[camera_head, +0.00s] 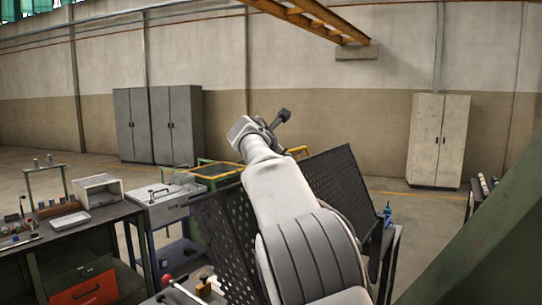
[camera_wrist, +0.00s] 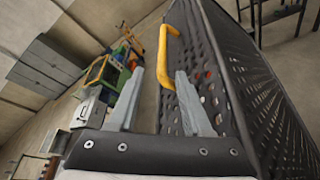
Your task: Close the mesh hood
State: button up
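The mesh hood (camera_head: 339,185) is a dark perforated cover standing raised and tilted, right of my arm in the head view. Its perforated face also fills the right side of the wrist view (camera_wrist: 262,90). A yellow bar handle (camera_wrist: 163,50) is fixed along the hood's edge; part of it shows in the head view (camera_head: 299,151). My gripper (camera_wrist: 159,73) is open, its two grey fingers apart and empty. The handle lies just beyond and partly between the fingertips; I cannot tell whether they touch. In the head view my gripper (camera_head: 278,122) is above the hood's upper edge, and my arm hides part of the hood.
Another dark perforated panel (camera_head: 224,236) stands left of my arm. A workbench (camera_head: 62,238) with small parts and a white box (camera_head: 99,190) is at the left. A blue bottle (camera_head: 387,214) stands right of the hood. Grey cabinets (camera_head: 158,125) line the back wall, with open floor before them.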

jog(key=b+v, duration=0.2)
jog(key=v, duration=0.6)
jog(key=shift+a+r, duration=0.1)
jog(key=shift+a, duration=0.05)
jog(key=shift+s, duration=0.15)
